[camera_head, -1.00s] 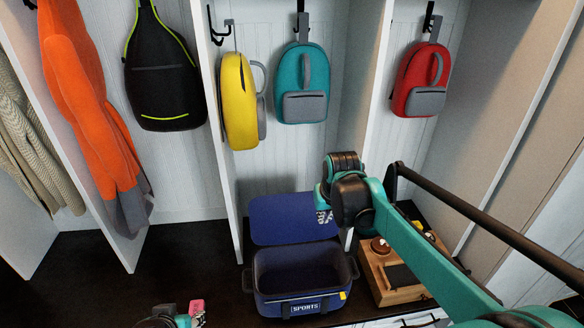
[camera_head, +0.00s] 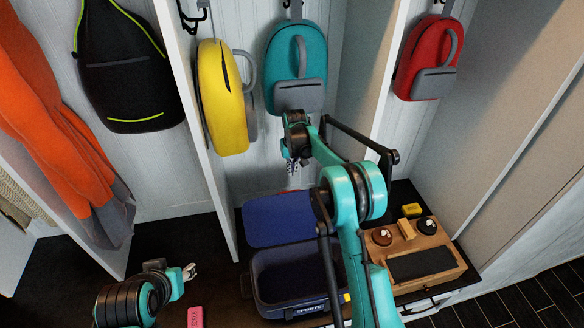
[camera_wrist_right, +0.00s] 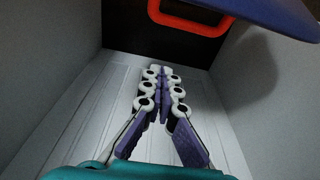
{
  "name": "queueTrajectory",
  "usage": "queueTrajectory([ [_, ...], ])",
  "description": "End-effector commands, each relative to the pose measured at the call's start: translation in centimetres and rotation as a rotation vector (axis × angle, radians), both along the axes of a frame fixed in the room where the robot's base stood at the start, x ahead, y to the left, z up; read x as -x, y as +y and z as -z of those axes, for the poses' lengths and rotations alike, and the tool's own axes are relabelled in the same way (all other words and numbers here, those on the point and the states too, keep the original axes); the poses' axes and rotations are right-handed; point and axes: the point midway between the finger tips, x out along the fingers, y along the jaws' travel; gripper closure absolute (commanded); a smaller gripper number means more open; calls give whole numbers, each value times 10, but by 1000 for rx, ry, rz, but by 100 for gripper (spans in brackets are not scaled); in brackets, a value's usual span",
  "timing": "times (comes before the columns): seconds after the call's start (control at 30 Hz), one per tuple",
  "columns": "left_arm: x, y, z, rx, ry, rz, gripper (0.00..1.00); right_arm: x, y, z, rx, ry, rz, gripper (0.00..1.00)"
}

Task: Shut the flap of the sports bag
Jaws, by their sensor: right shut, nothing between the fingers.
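The sports bag (camera_head: 290,282) stands on the dark bench, dark blue with an open top and a "SPORTS" label on its front. Its blue flap (camera_head: 278,220) is open, lying back behind the bag. In the wrist view the flap's edge (camera_wrist_right: 275,14) shows at the upper right, apart from the fingers. My right gripper (camera_head: 291,164) is shut and empty, behind and above the flap's far side; its closed fingers (camera_wrist_right: 158,82) point to the locker's back panel. My left gripper (camera_head: 189,271) is left of the bag; its fingers are too small to read.
A red loop (camera_wrist_right: 188,18) hangs near the flap in the wrist view. A wooden box (camera_head: 418,255) stands right of the bag. A pink item (camera_head: 195,317) lies at front left. Yellow (camera_head: 222,100), teal (camera_head: 297,62) and red (camera_head: 424,65) backpacks hang above. White dividers flank the bay.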

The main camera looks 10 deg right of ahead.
Motion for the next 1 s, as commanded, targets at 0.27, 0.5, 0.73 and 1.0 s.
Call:
queueTrajectory([
  [0.27, 0, 0, 18, 0, 0, 0, 60, -9, 0, 63, 0, -1, 0, 100],
  [0.5, 0, 0, 23, 0, 0, 0, 60, 22, 0, 52, 0, -1, 0, 100],
  [0.73, 0, 0, 24, 0, 0, 0, 60, 31, 0, 50, 0, -1, 0, 100],
  [1.0, 0, 0, 24, 0, 0, 0, 60, 31, 0, 50, 0, -1, 0, 100],
])
